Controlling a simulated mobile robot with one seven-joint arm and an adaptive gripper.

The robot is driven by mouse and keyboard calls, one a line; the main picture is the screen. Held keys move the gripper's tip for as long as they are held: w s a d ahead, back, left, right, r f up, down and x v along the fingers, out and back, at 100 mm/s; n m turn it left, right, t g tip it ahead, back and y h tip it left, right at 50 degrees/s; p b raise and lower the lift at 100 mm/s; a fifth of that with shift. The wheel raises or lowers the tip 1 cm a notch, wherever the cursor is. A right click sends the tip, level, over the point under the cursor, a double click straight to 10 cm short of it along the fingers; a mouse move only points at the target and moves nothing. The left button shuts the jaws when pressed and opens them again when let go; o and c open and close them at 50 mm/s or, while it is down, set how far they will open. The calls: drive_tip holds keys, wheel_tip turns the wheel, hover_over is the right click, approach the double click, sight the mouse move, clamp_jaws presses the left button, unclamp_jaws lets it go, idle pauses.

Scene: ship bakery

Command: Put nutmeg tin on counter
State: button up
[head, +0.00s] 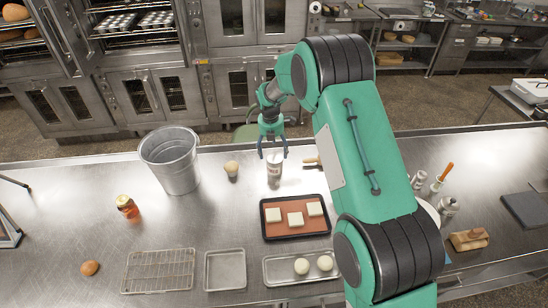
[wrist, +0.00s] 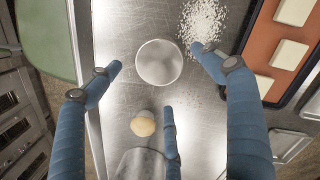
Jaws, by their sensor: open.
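A pale cylindrical tin with a dark reddish label (head: 274,171) stands upright on the steel counter (head: 215,210), behind the black tray. Its label is too small to read, so I cannot confirm that it is the nutmeg tin. In the wrist view its round pale grey top (wrist: 159,63) lies between my fingers. My gripper (head: 272,155) is open and empty, pointing down over the tin with its fingers spread around the top. I cannot tell whether any finger touches it.
A metal bucket (head: 170,160) and a small tan-topped item (head: 231,169) stand left of the tin. A black tray with pale squares (head: 266,234) lies in front. White grains (wrist: 201,22) are scattered beside the tin. Counter between the jar (head: 127,207) and the tray is clear.

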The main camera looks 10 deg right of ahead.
drive_tip(key=shift+s+a+r, duration=0.1)
drive_tip(key=shift+r, duration=0.9)
drive_tip(key=shift+s+a+r, duration=0.1)
drive_tip(key=shift+r, duration=0.85)
drive_tip(key=shift+d+r, duration=0.1)
drive_tip(key=s+d+r+m+t, duration=0.15)
drive_tip(key=s+r+m, duration=0.25)
drive_tip(key=s+r, duration=0.4)
drive_tip(key=s+d+r+m, duration=0.3)
drive_tip(key=s+r+m, duration=0.3)
drive_tip(key=r, duration=0.4)
drive_tip(key=s+d+r+m+t, duration=0.1)
drive_tip(key=s+d+r+m, duration=0.2)
drive_tip(key=s+r, duration=0.6)
drive_tip(key=s+d+r+m+t, duration=0.1)
drive_tip(key=s+m, duration=0.6)
drive_tip(key=s, duration=0.8)
drive_tip(key=s+d+r+m+t, duration=0.1)
drive_tip(key=s+d+r+m, duration=0.1)
drive_tip(key=s+m, duration=0.6)
drive_tip(key=s+r, duration=0.1)
drive_tip(key=s, duration=0.6)
drive_tip(key=shift+d+y, duration=0.2)
drive_tip(key=shift+y, duration=0.2)
